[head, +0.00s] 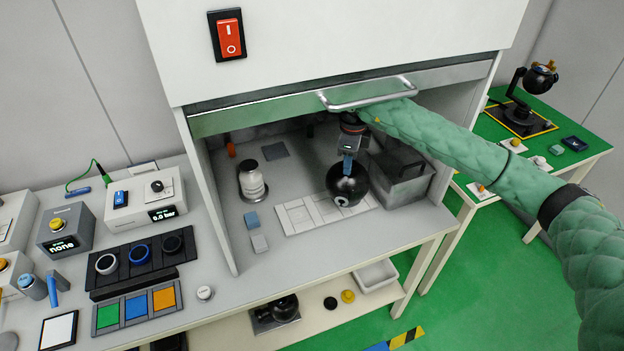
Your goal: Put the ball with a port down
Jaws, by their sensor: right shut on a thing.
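The black ball with a port (349,184) is inside the hood, low over or on a light panel with marked fields (297,216). Its pale round port faces the front, near the bottom of the ball. My right gripper (348,166) is shut on the top of the ball, its arm in a green quilted sleeve reaching in from the right under the raised sash. I cannot tell whether the ball touches the panel. My left gripper is not in view.
The raised sash with its handle (366,93) hangs just above my right arm. A grey bin (403,187) stands right of the ball. A white-and-black jar (252,181) and small blue (252,220) and grey blocks are at the left. Another black ball on a stand (541,78) is on the green table.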

